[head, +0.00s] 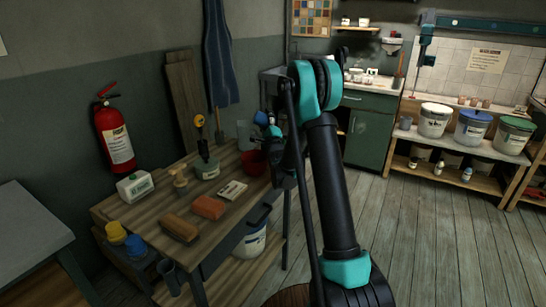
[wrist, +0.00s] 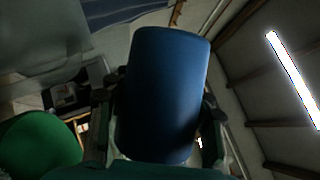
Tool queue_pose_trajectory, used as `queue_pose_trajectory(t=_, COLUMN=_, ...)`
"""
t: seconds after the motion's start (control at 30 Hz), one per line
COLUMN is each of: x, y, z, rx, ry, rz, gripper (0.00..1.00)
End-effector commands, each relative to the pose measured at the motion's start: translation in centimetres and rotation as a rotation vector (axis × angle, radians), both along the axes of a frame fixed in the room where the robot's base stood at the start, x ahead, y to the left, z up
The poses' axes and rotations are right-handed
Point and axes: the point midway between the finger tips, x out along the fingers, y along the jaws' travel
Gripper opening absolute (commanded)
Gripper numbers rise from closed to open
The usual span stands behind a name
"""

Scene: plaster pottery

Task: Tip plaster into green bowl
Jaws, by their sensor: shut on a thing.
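My gripper (wrist: 160,108) is shut on a blue cup (wrist: 168,85), with a finger on each side of it in the wrist view. Its contents do not show. In the head view my arm largely hides the gripper, at the right end of the wooden workbench.
A red bowl (head: 253,163) and a clear jug (head: 244,134) stand at the workbench's (head: 150,212) right end. A fire extinguisher (head: 115,135) hangs on the wall. Floor at the right is clear.

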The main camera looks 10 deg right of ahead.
Motion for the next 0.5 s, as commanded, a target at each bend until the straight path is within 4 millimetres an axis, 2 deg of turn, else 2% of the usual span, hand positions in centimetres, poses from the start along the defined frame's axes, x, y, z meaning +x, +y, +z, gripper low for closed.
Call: queue_pose_trajectory(t=0.5, x=0.25, y=-0.28, z=0.04, rx=0.04, ry=-0.004, rz=0.0, gripper=0.13)
